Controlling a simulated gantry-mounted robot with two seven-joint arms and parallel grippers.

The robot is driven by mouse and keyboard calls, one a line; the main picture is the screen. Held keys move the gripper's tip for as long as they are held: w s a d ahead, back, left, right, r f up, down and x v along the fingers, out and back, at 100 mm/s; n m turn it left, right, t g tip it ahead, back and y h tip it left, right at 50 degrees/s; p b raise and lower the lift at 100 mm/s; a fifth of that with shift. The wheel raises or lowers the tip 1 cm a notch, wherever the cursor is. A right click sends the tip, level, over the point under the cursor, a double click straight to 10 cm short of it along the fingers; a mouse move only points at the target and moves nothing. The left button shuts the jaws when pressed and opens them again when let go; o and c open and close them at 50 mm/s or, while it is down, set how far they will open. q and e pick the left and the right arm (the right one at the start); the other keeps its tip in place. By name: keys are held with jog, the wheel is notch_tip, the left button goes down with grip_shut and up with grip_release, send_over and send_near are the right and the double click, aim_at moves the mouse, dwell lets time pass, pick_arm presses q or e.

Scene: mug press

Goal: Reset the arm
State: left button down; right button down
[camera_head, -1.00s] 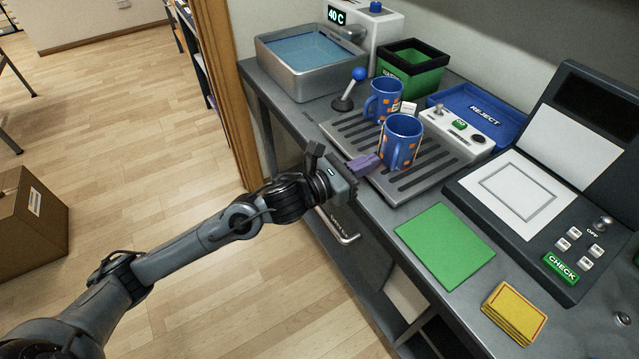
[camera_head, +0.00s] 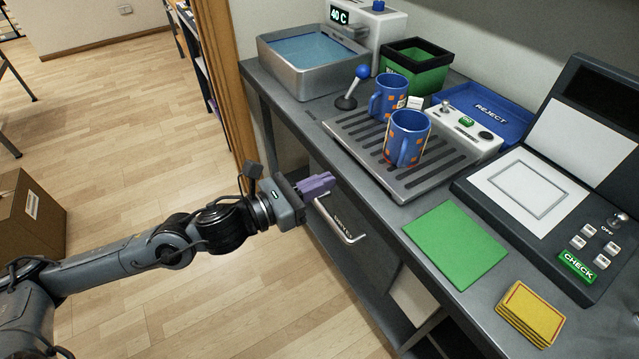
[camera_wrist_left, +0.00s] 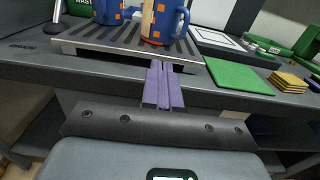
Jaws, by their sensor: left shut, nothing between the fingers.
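My left gripper (camera_head: 318,184) is shut and empty, off the front edge of the counter and near the drawer handle (camera_head: 343,221). In the left wrist view its purple fingers (camera_wrist_left: 162,88) are together, pointing at the counter. Two blue mugs with orange squares stand upright on the slotted metal tray: the front mug (camera_head: 407,140) and the back mug (camera_head: 387,97). Both are apart from the gripper. The front mug also shows in the left wrist view (camera_wrist_left: 160,22). My right gripper is not in view.
The slotted tray (camera_head: 352,151) lies near the counter's front edge. Around it are a water basin (camera_head: 272,70), a blue-knobbed lever (camera_head: 361,74), a green bin (camera_head: 414,80), a blue reject tray (camera_head: 512,125), a green mat (camera_head: 455,244), yellow cards (camera_head: 530,314) and a press panel (camera_head: 570,262).

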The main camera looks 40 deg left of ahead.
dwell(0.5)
pick_arm(q)
jog(key=s+d+f+n+g+y, duration=0.1)
jog(key=s+f+n+g+y, duration=0.3)
jog(key=f+n, duration=0.65)
jog(key=s+d+f+n+g+y, duration=0.1)
jog(key=s+d+f+n+y, duration=0.1)
jog(key=s+f+n, duration=0.6)
jog(key=s+f+n+g, duration=0.8)
jog(key=s+f+n, duration=0.25)
jog(key=n, duration=0.95)
notch_tip(320, 180, up, 24)
jog(key=d+p, duration=0.1)
jog(key=p, duration=2.4)
jog(key=shift+w+r+y, duration=0.2)
jog(key=shift+w+y, duration=0.1)
jog(key=shift+w, duration=0.15)
